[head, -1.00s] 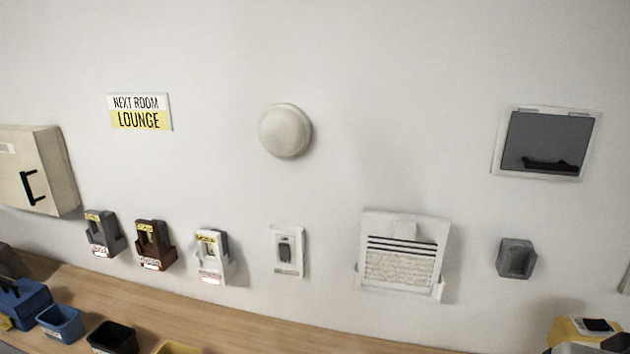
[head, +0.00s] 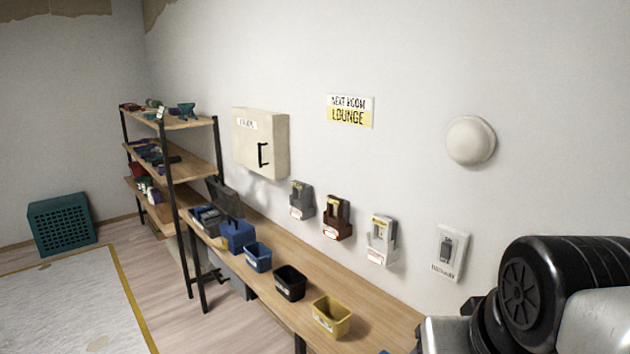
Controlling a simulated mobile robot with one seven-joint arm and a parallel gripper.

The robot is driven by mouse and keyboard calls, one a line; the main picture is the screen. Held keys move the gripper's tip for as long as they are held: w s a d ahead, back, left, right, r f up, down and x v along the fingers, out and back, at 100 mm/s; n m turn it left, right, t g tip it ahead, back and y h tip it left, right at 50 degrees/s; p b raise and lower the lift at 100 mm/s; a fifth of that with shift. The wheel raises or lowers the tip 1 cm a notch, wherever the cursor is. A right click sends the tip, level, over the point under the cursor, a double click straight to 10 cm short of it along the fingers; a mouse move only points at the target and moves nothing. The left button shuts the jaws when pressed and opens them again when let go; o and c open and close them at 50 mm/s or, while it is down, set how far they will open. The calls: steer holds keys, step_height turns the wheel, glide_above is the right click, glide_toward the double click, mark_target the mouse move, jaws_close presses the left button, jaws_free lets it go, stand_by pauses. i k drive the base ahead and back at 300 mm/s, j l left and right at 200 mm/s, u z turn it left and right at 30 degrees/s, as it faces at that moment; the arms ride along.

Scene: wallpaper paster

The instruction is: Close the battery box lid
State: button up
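A dark box (head: 206,219) with its lid (head: 225,197) raised stands at the far left part of the wooden bench in the head view. It may be the battery box, but I cannot read a label on it. The lid stands up and leans back, so the box is open. Part of its front is hidden by a blue box (head: 238,237). My arm shows at the lower right, far from the box, and my gripper's fingers are out of view.
Blue, black (head: 290,283) and yellow (head: 332,317) bins line the bench (head: 375,300). A loaded shelf (head: 172,165) stands beyond it. A cream cabinet (head: 262,143) and several holders hang on the wall. Floor (head: 150,268) is open left of the bench, beside a pale mat (head: 70,305).

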mark_target(222, 196)
steer(key=u, duration=0.9)
steer(key=i+j+u, duration=0.25)
steer(key=i, duration=0.3)
steer(key=i+u, duration=0.25)
steer(key=i, duration=1.85)
steer(key=i+j+z, duration=0.2)
steer(key=i, duration=0.25)
steer(key=i+z, duration=0.15)
steer(key=i, duration=0.35)
steer(key=i+j+z, duration=0.2)
steer(key=i, duration=0.25)
steer(key=i+j+z, duration=0.3)
steer(key=i+z, duration=0.2)
steer(key=i+j+z, duration=0.3)
steer(key=j+z, duration=0.2)
steer(key=i+j+z, duration=0.25)
steer(key=j+z, duration=0.25)
